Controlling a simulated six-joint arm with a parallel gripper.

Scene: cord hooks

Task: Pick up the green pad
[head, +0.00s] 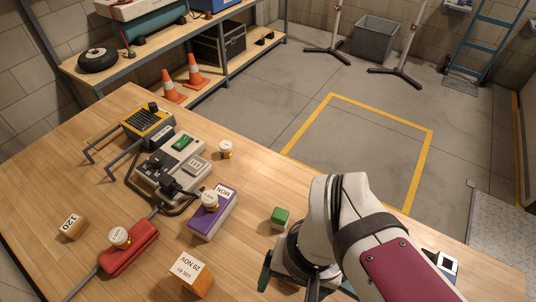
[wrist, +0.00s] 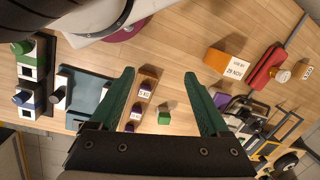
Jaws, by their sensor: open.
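A small green block (head: 280,217), the green pad as far as I can tell, sits on the wooden table (head: 60,190), just left of my arm in the head view. In the wrist view the green block (wrist: 164,118) shows between the two fingers, below them and apart from them. My gripper (wrist: 159,75) is open with its dark green fingers spread and nothing between them. In the head view my arm hides most of the gripper. A flat green piece (head: 182,142) also lies on the grey device (head: 152,178).
A purple box (head: 212,212), an orange block (head: 190,276), a red case (head: 129,247) and a small wooden block (head: 72,226) stand left of my arm. A yellow-topped unit (head: 150,125) is farther back. In the wrist view, a blue-grey tray (wrist: 88,92) lies left.

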